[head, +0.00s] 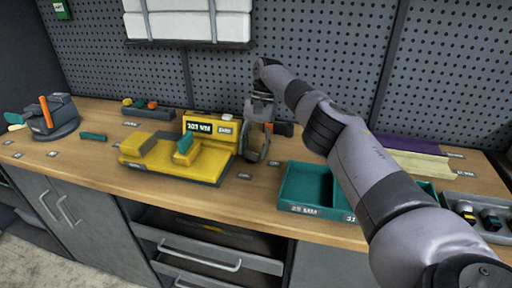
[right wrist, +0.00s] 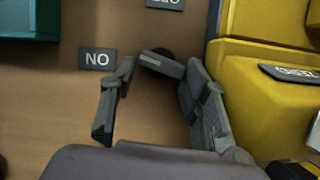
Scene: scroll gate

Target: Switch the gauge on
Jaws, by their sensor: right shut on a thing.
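The gauge (head: 208,158) is a yellow unit on a dark base in the middle of the bench. Its upright housing carries a dark display (head: 199,127) with pale digits and a small label plate beside it. A teal block (head: 187,147) sits on its front. In the right wrist view the yellow body (right wrist: 250,100) fills the right side. My right gripper (head: 256,150) is low over the bench, close to the gauge's right side. Its fingers (right wrist: 158,112) stand apart, with a dark grey bar (right wrist: 162,65) between their tips; what it belongs to is unclear. My left gripper is out of view.
A teal divided bin (head: 300,186) stands right of the gripper. A grey tray of small parts (head: 480,212) lies at the far right. A grey fixture with an orange handle (head: 50,117) stands at the left. Small label plates dot the bench; one reads NO (right wrist: 97,59).

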